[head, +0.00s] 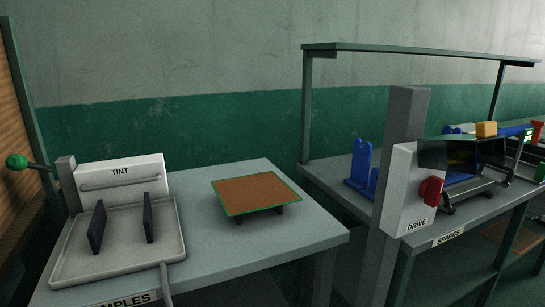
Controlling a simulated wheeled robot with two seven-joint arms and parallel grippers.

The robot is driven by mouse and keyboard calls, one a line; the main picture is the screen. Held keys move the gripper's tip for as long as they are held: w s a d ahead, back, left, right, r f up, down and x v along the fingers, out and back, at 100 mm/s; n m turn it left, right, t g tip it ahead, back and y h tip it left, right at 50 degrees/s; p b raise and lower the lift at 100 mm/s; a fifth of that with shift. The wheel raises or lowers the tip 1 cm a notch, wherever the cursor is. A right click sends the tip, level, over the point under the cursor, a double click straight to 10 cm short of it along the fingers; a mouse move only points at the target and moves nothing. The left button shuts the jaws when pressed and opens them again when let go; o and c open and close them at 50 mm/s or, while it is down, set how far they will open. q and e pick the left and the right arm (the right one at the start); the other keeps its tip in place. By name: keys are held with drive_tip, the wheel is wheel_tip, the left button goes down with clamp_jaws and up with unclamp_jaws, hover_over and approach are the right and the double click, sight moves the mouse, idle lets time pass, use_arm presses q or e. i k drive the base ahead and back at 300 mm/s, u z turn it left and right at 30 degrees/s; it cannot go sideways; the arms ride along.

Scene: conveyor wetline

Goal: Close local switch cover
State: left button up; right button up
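The drive switch box (404,205), light grey and labelled DRIVE, is fixed to a grey post right of the picture's middle. A red knob (430,191) sticks out of its right-hand face and is uncovered. A dark, glossy, see-through panel (433,153) extends to the right from near the top of the box, above the knob. It looks like the cover standing open, though its hinge is not clear. Neither of my grippers is in view.
The post (401,120) stands between the samples table (300,232) and the spares table (330,178). The samples table holds a TINT unit (122,172) and a brown, green-edged board (253,192). Blue parts (361,162) and other items crowd the spares table behind the box.

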sight(452, 152)
drive_tip(key=u, duration=0.05)
drive_tip(key=k, duration=0.5)
drive_tip(key=z, duration=1.1)
drive_tip(key=i, duration=0.65)
drive_tip(key=u, duration=0.3)
